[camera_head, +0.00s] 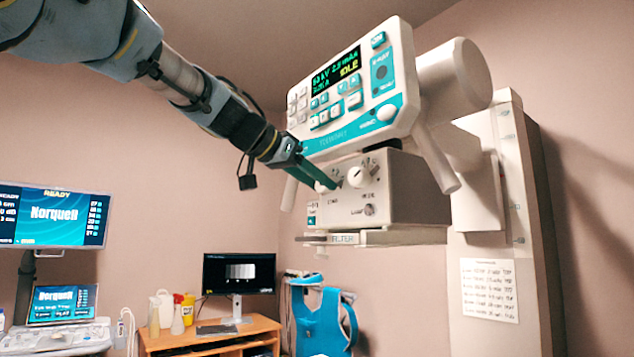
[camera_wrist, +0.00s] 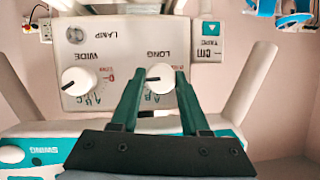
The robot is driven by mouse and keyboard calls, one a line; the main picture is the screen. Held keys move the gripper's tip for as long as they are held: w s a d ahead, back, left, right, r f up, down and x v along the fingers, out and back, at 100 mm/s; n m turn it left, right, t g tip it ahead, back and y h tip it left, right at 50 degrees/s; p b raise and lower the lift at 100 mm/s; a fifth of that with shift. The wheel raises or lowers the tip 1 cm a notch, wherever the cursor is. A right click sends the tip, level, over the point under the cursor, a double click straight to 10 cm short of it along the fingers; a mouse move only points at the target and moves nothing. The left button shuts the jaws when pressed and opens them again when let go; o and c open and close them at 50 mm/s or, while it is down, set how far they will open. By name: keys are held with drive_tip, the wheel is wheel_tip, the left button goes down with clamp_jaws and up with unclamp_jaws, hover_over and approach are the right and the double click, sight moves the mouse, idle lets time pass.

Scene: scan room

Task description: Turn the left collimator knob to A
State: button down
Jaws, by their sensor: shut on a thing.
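The left collimator knob (camera_wrist: 160,76) is a round white dial, labelled LONG upside down in the wrist view. My gripper (camera_wrist: 161,74) has its two green fingers at either side of this knob and is shut on it. A short dark mark shows on the left of the knob's face; I cannot tell for certain which setting it points at. Letters are printed below the knob, partly hidden by the left finger. In the head view, my gripper (camera_head: 332,184) reaches the left knob from the upper left and mostly hides it.
The right knob (camera_head: 355,181), labelled WIDE in the wrist view (camera_wrist: 80,80), stands close beside. The control panel (camera_head: 345,95) with its screen overhangs the collimator box (camera_head: 410,180). White handles (camera_head: 436,160) flank it. A desk (camera_head: 210,339) and monitors stand below left.

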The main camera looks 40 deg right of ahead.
drive_tip(key=shift+w+n, duration=0.1)
drive_tip(key=shift+n, duration=0.2)
drive_tip(key=shift+w+n+g, duration=0.15)
drive_tip(key=shift+n+g, duration=0.75)
drive_tip(key=shift+n, duration=0.1)
drive_tip(key=n+g, duration=0.2)
drive_tip(key=n, duration=0.1)
drive_tip(key=shift+w+f+b, duration=0.1)
drive_tip(key=shift+b, duration=0.25)
drive_tip(key=n+g+b, duration=0.1)
drive_tip(key=n+g, duration=0.1)
drive_tip(key=n, duration=0.1)
drive_tip(key=shift+w+f+n+h, duration=0.1)
drive_tip(key=shift+n+h, duration=0.2)
drive_tip(key=shift+n+g+h+b, duration=0.3)
drive_tip(key=shift+n+g+b, duration=0.25)
drive_tip(key=shift+n+g, duration=0.35)
drive_tip(key=shift+c, duration=1.9)
unclamp_jaws()
